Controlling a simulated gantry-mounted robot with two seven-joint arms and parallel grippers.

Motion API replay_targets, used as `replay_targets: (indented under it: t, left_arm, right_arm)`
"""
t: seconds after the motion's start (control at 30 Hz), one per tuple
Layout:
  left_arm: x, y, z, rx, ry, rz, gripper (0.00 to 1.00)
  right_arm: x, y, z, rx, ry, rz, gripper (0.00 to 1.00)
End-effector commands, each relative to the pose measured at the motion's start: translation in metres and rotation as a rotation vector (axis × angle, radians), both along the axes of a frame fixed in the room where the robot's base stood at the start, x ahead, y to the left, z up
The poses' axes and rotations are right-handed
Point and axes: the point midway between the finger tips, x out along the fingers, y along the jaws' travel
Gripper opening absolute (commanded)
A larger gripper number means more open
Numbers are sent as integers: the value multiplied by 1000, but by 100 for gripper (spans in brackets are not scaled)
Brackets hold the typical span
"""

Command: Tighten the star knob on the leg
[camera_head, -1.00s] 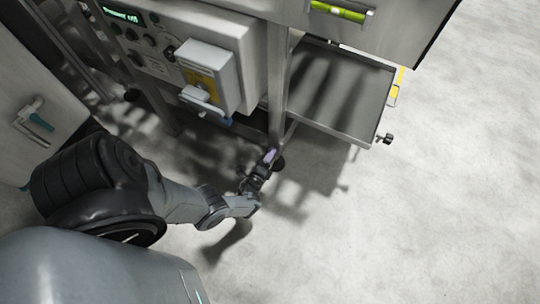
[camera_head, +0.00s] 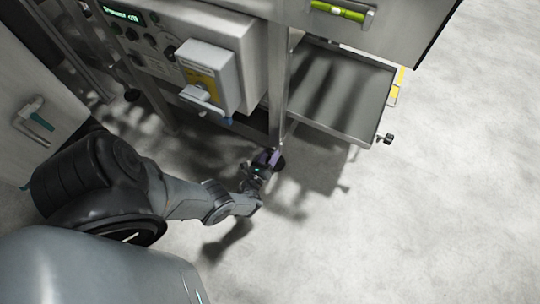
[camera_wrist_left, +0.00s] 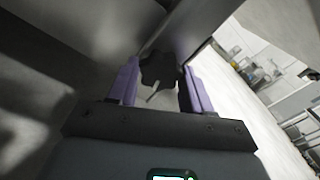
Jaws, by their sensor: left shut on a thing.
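The black star knob (camera_wrist_left: 160,72) shows in the left wrist view, between the two purple fingers of my left gripper (camera_wrist_left: 161,88). The gripper is shut on the knob. In the head view, my left gripper (camera_head: 266,159) is low down at the bottom of the machine's metal leg (camera_head: 277,90), just above the floor. The knob itself is too small and covered to make out there. A dark round foot (camera_head: 280,164) shows beside the fingers. My right gripper is not in view.
A control box (camera_head: 208,75) with a grey handle sticks out left of the leg. A shallow metal tray (camera_head: 345,95) juts out right of it, with a small black knob (camera_head: 389,139) at its corner. A cabinet (camera_head: 40,85) stands at far left. The floor at right is clear.

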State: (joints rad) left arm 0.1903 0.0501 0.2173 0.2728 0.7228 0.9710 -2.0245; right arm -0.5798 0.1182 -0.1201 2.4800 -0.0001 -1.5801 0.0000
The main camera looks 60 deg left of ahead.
Motion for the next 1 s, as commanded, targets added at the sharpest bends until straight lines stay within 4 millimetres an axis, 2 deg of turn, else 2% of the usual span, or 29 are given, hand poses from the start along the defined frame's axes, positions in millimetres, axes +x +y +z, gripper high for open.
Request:
replay_targets:
  t: [0.4,1.0]
  left_arm:
    - [1,1,2,192,126,-1,19]
    - [1,1,2,229,149,-1,19]
  right_arm:
    - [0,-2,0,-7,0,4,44]
    - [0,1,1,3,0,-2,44]
